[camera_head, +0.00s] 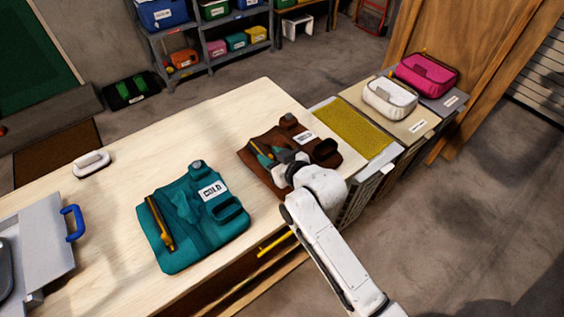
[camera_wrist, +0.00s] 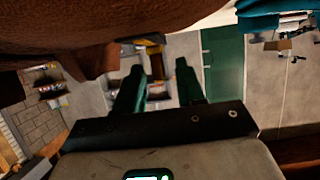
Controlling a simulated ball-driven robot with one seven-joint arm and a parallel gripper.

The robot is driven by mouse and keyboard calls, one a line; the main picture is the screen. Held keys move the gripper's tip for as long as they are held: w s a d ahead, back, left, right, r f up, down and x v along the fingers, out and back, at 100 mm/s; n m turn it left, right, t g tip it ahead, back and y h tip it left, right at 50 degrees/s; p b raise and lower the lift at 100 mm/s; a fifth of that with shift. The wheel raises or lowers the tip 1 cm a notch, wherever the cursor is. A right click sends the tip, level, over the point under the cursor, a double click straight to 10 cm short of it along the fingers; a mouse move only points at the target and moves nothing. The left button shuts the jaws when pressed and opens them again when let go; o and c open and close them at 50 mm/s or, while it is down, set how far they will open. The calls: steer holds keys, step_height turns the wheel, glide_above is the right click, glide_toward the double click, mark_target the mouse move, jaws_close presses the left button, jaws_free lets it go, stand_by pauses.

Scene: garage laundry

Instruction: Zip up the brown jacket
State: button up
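The brown jacket (camera_head: 286,133) lies folded on the right end of the wooden table, with a white label near its top. My gripper (camera_head: 264,156) is over its left part, at a small orange-brown strip that looks like its zip. In the wrist view, the brown jacket (camera_wrist: 90,25) fills the top. The two dark green fingers of my gripper (camera_wrist: 160,85) stand apart there. A small yellow-brown piece (camera_wrist: 154,52) shows near and between the fingertips. I cannot tell whether they touch it. My wrist hides part of the jacket in the head view.
A teal jacket (camera_head: 205,242) labelled "COLD" lies left of the brown one, with a yellow-brown zip strip. A white iron-like object (camera_head: 91,163) and a grey board with a blue handle (camera_head: 72,222) are farther left. Bins with white and pink bags (camera_head: 427,75) stand right.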

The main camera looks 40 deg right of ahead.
steer(key=b+v, duration=0.1)
steer(key=v, duration=0.9)
steer(key=shift+c, duration=0.4)
steer(key=shift+c, duration=0.7)
steer(key=shift+s+f+m, duration=0.15)
steer(key=shift+s+m, duration=0.1)
steer(key=shift+m, duration=0.25)
steer(key=shift+c, duration=0.7)
steer(key=s+m+b, duration=0.1)
steer(key=s+m, duration=0.1)
steer(key=m, duration=0.2)
steer(key=s+m+b, duration=0.1)
steer(key=m, duration=0.3)
steer(key=s+f+m+b, duration=0.1)
steer(key=s+m, duration=0.1)
steer(key=m, duration=0.3)
steer(key=shift+s+d+t+b, duration=0.1)
steer(key=shift+s+t+b, duration=0.2)
steer(key=shift+s, duration=0.05)
jaws_close()
steer(key=m+p, duration=0.2)
steer(key=m, duration=0.2)
glide_toward(273, 160)
steer(key=x, duration=0.6)
steer(key=shift+w+f, duration=0.1)
steer(key=shift+w, duration=0.1)
